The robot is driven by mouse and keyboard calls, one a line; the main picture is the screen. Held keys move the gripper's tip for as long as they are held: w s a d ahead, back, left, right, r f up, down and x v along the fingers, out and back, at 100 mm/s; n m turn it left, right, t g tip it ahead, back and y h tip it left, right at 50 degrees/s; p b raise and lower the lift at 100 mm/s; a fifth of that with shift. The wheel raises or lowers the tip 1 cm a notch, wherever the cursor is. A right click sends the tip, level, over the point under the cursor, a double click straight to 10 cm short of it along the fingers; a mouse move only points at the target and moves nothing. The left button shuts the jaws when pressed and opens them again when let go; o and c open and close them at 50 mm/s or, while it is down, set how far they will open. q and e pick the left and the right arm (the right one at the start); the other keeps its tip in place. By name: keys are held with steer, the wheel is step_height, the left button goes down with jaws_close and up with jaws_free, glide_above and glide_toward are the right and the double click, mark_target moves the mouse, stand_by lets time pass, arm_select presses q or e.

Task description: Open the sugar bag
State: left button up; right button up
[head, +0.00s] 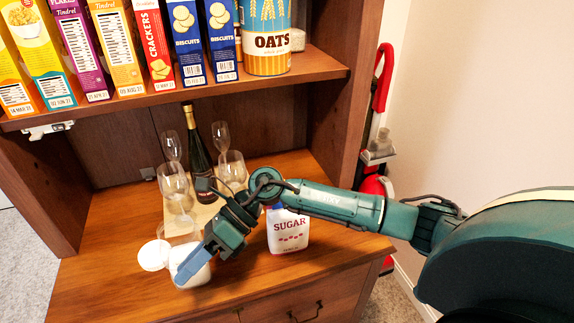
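The sugar bag (289,232), white with red "SUGAR" lettering, stands upright on the wooden counter at centre right. My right arm crosses in front of its top, so I cannot tell whether the bag is open. My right gripper (192,263) is left of the bag, pointing down and left with blue fingers over a white rounded container (199,277). The fingers overlap in this view, so their opening and any contact with the container are unclear. My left gripper is not in view.
A round white disc (154,255), perhaps a lid, is beside the container. Behind are wine glasses (172,184) and a dark bottle (198,150) on a light board. Cereal boxes and an oats canister (266,38) fill the shelf above. The counter's right front is clear.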

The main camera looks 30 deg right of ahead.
steer(key=w+d+r+n+h, duration=0.1)
steer(key=d+h, duration=0.3)
steer(key=d, duration=0.4)
steer(key=w+d+r+n+t+h, duration=0.1)
steer(key=w+d+h, duration=0.3)
steer(key=d, duration=0.5)
steer(key=w+d+r+n+h, duration=0.1)
steer(key=w+d+r+h, duration=0.1)
steer(key=d, duration=0.6)
steer(key=shift+w+d+r+t+h, duration=0.2)
steer(key=shift+w+h, duration=0.1)
steer(key=shift+h, duration=0.35)
steer(key=shift+w+d+r+t+h, duration=0.1)
steer(key=shift+w+t+h, duration=0.15)
steer(key=shift+h, duration=0.4)
steer(key=shift+f, duration=0.6)
steer(key=shift+a+f+b, duration=0.1)
steer(key=shift+f+b, duration=0.65)
steer(key=shift+f, duration=0.2)
steer(key=shift+f+b, duration=0.4)
steer(key=shift+f, duration=0.35)
arm_select(q)
steer(key=shift+d+f, duration=0.2)
steer(key=shift+d, duration=0.25)
steer(key=shift+w, duration=0.2)
arm_select(e)
steer(key=shift+f, duration=0.15)
